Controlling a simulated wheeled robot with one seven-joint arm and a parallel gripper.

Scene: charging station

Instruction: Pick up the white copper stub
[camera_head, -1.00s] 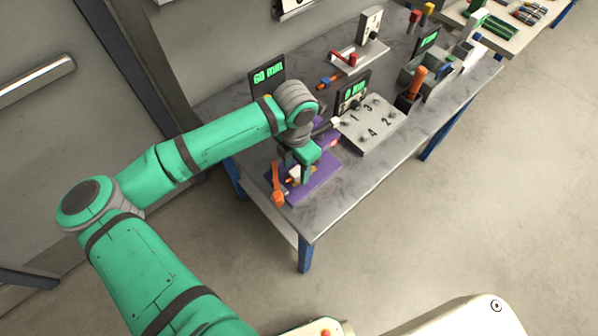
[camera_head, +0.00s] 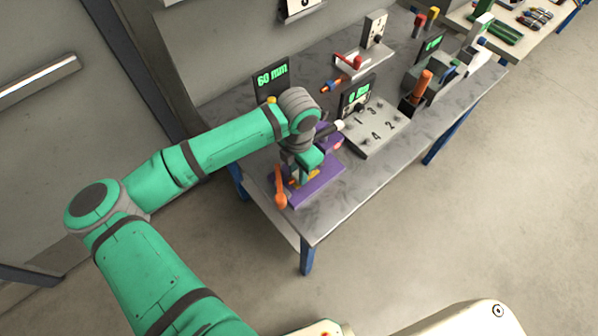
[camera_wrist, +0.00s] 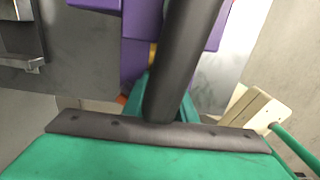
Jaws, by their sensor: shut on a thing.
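My gripper (camera_head: 306,176) points down over the purple fixture (camera_head: 318,186) at the table's near left corner. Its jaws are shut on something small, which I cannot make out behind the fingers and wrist. I cannot pick out the white copper stub with certainty in either view. Small yellow patches show low beside the fingers, between them and the purple base. An orange lever (camera_head: 280,190) stands upright at the fixture's left side. In the wrist view, purple parts of the fixture (camera_wrist: 140,25) show at the top, and a dark bar across the middle hides the jaw tips.
A grey plate with numbered posts (camera_head: 376,128) lies right of the fixture. A "60 mm" display (camera_head: 272,80) stands behind my forearm and another display (camera_head: 357,94) behind the plate. An orange-handled tool (camera_head: 418,88) stands farther right. The table's front strip (camera_head: 350,195) is clear.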

